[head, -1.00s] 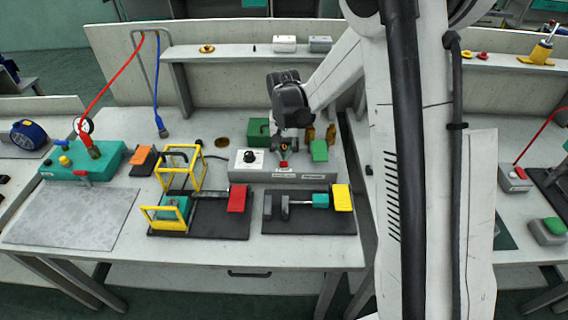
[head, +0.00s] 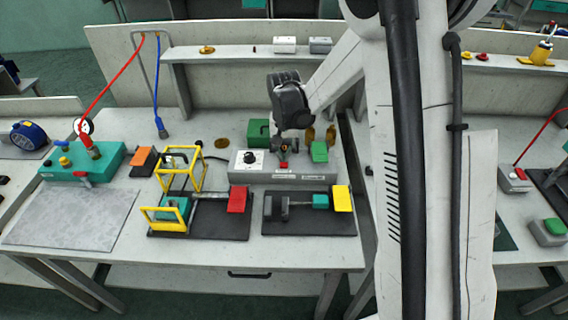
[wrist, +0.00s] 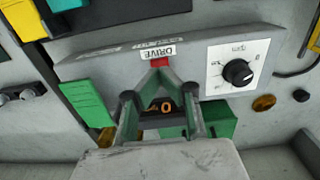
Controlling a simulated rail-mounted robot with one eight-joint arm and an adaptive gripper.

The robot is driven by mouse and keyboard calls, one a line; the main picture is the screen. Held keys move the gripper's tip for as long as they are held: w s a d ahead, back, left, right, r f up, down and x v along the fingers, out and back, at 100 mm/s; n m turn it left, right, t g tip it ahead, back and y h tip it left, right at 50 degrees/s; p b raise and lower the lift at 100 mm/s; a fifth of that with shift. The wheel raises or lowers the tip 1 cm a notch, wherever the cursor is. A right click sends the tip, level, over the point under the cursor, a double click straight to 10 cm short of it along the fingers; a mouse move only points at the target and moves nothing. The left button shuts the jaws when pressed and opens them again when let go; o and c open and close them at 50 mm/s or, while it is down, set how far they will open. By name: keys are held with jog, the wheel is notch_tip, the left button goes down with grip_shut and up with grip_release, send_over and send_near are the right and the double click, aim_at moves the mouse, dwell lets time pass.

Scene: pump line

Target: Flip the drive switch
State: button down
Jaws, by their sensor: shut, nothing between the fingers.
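The drive switch is a small red part (wrist: 160,64) on the grey control box (wrist: 100,65), right beside the white DRIVE label (wrist: 158,52) in the wrist view. In the head view, the red switch (head: 284,165) sits at the box's top middle, with the box front (head: 262,178) below it. My gripper (head: 284,158) points down at it from behind. In the wrist view, my gripper's fingers (wrist: 160,72) are shut and empty, their tips at the switch. I cannot tell whether they touch it. The tips partly hide the switch and its position.
A white dial panel with a black knob (wrist: 238,72) is on the same box. Yellow frames (head: 181,170) and two dark fixture plates (head: 310,225) lie in front and left.

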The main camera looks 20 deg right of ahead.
aim_at(284, 165)
jog(key=shift+f+b, duration=1.15)
jog(key=shift+f, duration=0.2)
dwell(0.9)
jog(key=shift+r, duration=0.1)
jog(key=shift+r+p, duration=1.6)
jog(key=shift+r, duration=1.85)
